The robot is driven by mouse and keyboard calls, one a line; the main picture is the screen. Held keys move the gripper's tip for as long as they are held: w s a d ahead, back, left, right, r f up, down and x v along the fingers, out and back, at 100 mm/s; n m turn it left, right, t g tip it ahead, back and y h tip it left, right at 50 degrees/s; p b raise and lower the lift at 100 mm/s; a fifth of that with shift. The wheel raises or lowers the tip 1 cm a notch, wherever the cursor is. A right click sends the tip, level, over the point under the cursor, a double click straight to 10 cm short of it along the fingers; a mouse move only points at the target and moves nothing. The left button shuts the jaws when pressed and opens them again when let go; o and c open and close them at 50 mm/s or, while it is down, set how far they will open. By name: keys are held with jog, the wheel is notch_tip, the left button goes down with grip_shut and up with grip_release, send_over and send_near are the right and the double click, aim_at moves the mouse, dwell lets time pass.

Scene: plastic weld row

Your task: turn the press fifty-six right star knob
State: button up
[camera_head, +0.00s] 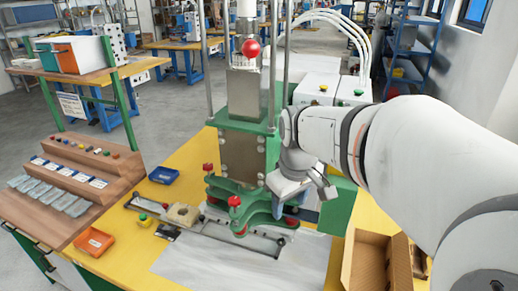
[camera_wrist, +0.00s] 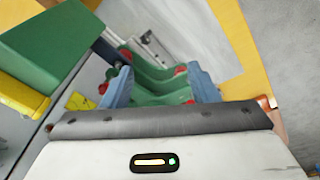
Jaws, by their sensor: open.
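The press (camera_head: 243,155) stands on the yellow table, with a steel column and green plates. Red knobs show on its green lower part: one at the front (camera_head: 234,201), one at the left (camera_head: 207,167) and one at the right (camera_head: 291,221). My gripper (camera_head: 297,207) is at the right side of the press, just above the right red knob. In the wrist view my gripper (camera_wrist: 160,85) is open, its two blue-grey fingers apart, with green press parts and red knobs (camera_wrist: 180,70) beyond and between them. I cannot tell whether a finger touches anything.
An open cardboard box (camera_head: 375,262) stands at the right front. Orange (camera_head: 94,241) and blue (camera_head: 164,175) bins are at the left, beside a wooden stepped rack (camera_head: 80,180). A steel rail fixture (camera_head: 240,238) lies before the press. A red ball (camera_head: 251,48) is high on the press.

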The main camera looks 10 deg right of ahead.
jog(key=w+d+n, duration=0.2)
jog(key=w, duration=0.2)
jog(key=w+d+n+g+p, duration=0.1)
jog(key=w+d+n, duration=0.1)
jog(key=w, duration=0.3)
jog(key=w+d+n+g, duration=0.1)
jog(key=w+d+n, duration=0.1)
jog(key=w, duration=0.3)
jog(key=shift+w+d+n+p, duration=0.25)
jog(key=shift+d+n+p, duration=0.15)
jog(key=shift+d, duration=0.5)
jog(key=shift+w+d+f, duration=0.1)
jog(key=shift+w, duration=0.05)
jog(key=shift+f, duration=0.35)
notch_tip(320, 180, down, 7)
jog(key=shift+p, duration=0.6)
jog(key=shift+c, duration=0.2)
